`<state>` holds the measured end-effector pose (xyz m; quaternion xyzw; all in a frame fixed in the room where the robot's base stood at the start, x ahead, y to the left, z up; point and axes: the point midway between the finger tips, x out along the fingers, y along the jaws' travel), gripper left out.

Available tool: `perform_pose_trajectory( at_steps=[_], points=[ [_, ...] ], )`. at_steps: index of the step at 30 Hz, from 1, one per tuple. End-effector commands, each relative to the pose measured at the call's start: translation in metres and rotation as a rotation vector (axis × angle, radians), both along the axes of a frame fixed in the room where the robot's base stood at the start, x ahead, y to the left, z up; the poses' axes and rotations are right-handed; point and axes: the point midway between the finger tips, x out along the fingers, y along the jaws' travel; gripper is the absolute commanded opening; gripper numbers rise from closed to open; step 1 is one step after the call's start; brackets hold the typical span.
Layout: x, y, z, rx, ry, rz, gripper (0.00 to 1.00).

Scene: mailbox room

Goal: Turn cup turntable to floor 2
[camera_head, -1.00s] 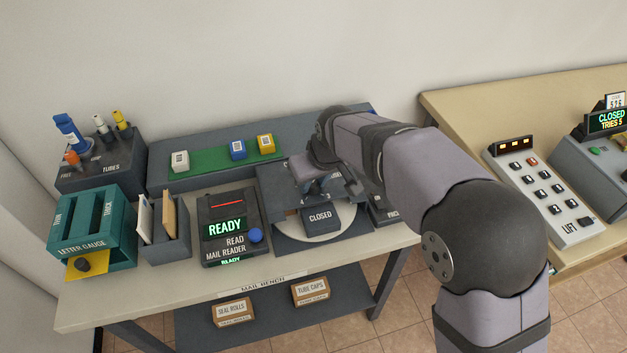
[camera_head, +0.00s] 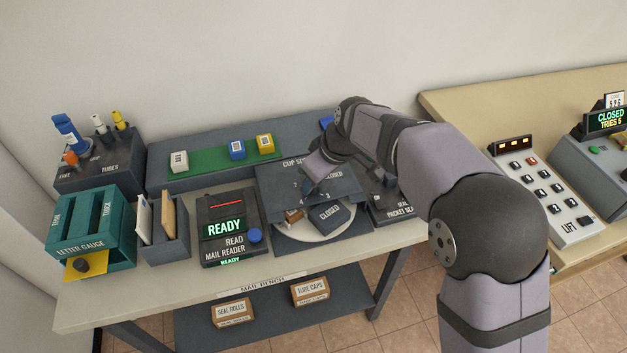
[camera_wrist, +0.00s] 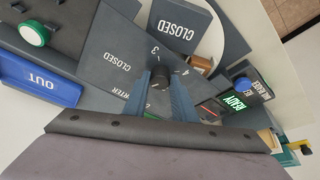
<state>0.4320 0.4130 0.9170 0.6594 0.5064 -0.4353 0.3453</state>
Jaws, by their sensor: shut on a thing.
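The cup turntable (camera_head: 340,232) is a white disc under the grey cup sorter panel (camera_head: 275,180), with a grey block marked CLOSED (camera_head: 328,213) on it, standing at an angle. In the wrist view the turntable (camera_wrist: 238,38) shows past the panel's edge. A dark round knob (camera_wrist: 158,76) stands on the panel among printed floor numbers; a 3 and a 4 show near it. My gripper (camera_wrist: 161,86) is shut on the knob, one finger on each side. The knob's pointer is too small to read. In the head view my gripper (camera_head: 309,187) partly hides the knob area.
The mail reader (camera_head: 228,235) stands just left of the turntable. A small brown piece (camera_head: 294,215) shows at the turntable's left. A green strip with small blocks (camera_head: 237,150) lies behind. A blue OUT tray (camera_wrist: 40,80) and a green button (camera_wrist: 34,33) show in the wrist view.

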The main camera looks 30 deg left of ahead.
Motion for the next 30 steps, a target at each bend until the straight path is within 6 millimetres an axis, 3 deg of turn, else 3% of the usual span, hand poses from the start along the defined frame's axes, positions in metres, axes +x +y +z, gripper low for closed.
perform_pose_trajectory(
  at_steps=[30],
  points=[
    [0.0053,-0.0003,0.0007,-0.001,-0.002,0.51,0.0]
  ],
)
